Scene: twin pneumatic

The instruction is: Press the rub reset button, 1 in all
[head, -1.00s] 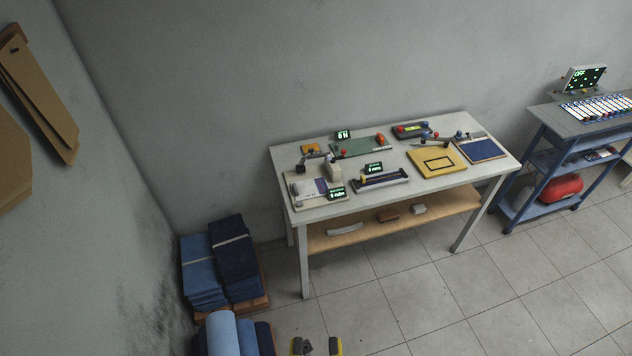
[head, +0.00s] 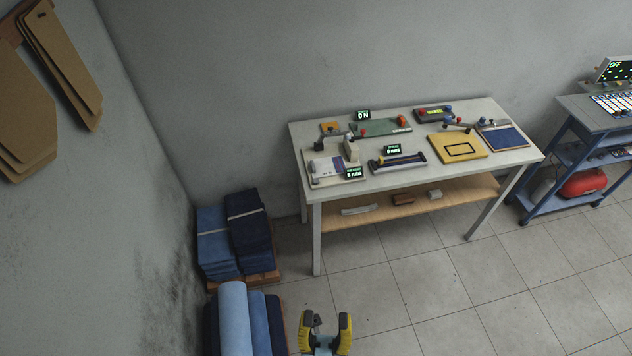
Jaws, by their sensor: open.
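A white-topped table (head: 290,128) holds several small test devices. At its front left is a pale base plate (head: 322,182) with a cream block (head: 351,148) and a small green-lit display (head: 354,174) that seems to read rubs. A similar lit display (head: 392,150) stands behind a dark bar-shaped device (head: 398,161). The rub reset button cannot be told apart from the other small coloured knobs at this size. My gripper (head: 325,323), with yellow and black fingers, is open and empty at the bottom edge, in front of the table and well apart from it.
Folded blue cloth stacks (head: 230,235) and fabric rolls (head: 234,315) lie left of my gripper. A yellow board (head: 458,147) and blue pad (head: 502,137) fill the table's right. A blue cart (head: 568,157) stands farther right. Tiled floor before the table is clear.

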